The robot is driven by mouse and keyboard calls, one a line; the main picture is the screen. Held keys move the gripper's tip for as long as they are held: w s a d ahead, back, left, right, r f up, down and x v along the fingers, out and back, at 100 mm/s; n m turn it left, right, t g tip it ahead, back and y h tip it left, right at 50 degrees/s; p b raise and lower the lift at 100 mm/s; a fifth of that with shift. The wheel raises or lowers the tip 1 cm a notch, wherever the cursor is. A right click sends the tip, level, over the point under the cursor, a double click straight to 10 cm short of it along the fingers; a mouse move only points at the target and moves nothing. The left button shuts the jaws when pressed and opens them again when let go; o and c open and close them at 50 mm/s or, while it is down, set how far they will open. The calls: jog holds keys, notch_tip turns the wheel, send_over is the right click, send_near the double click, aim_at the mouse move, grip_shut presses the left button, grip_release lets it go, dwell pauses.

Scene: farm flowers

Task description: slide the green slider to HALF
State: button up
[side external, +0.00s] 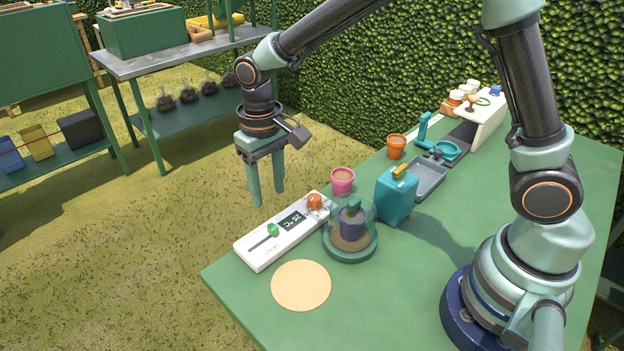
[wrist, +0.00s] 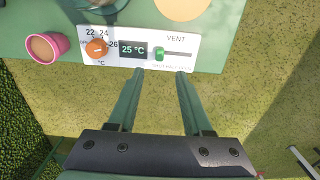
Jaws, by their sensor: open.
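The green slider (side external: 273,230) sits on a white control panel (side external: 258,254) at the table's edge. In the wrist view the slider (wrist: 159,54) is at the left end of its dark slot, beside the 25 °C display, under the word VENT. The small marks along the slot are too blurred to read. My gripper (side external: 267,198) is open and empty, its fingers pointing down, beyond the panel's outer edge. In the wrist view my gripper (wrist: 160,75) has its fingertips just short of the panel, with the slider between them in the picture but apart from both.
An orange knob (side external: 314,201) is on the same panel, with a pink pot (side external: 342,181) beside it. A glass dome (side external: 351,232) over a pot, a teal canister (side external: 396,197) and a tan disc (side external: 301,285) stand close by. Beyond the panel's outer side is open grass.

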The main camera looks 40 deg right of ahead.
aim_at(272, 226)
notch_tip(272, 226, down, 9)
jog(key=shift+r, duration=0.1)
jog(key=shift+c, duration=0.3)
grip_shut()
jog(key=shift+a, duration=0.1)
dwell(1.3)
